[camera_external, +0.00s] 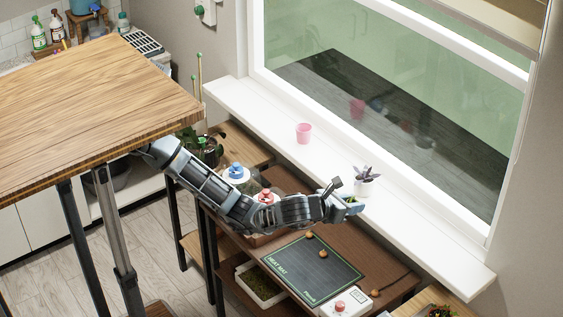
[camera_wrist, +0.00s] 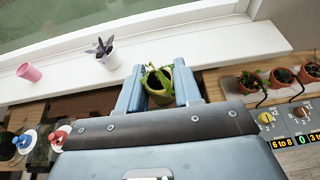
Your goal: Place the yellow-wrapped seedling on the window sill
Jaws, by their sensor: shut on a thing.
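The yellow-wrapped seedling (camera_wrist: 158,97), a small green plant in an olive-yellow pot, is between the two blue fingers of my gripper (camera_wrist: 160,84). My gripper is shut on it and holds it upright as far as I can tell. In the external view my gripper (camera_external: 344,203) is by the front edge of the white window sill (camera_external: 420,231), and only a little of the seedling shows. The sill also runs across the wrist view (camera_wrist: 215,48), beyond the fingers. The seedling's height above the sill is hard to judge.
A pink cup (camera_external: 304,132) and a dark-leaved plant in a white pot (camera_external: 365,187) stand on the sill. The sill right of the white pot is clear. Below are a dark heat mat (camera_external: 318,270) and, in the wrist view, several terracotta pots (camera_wrist: 281,77).

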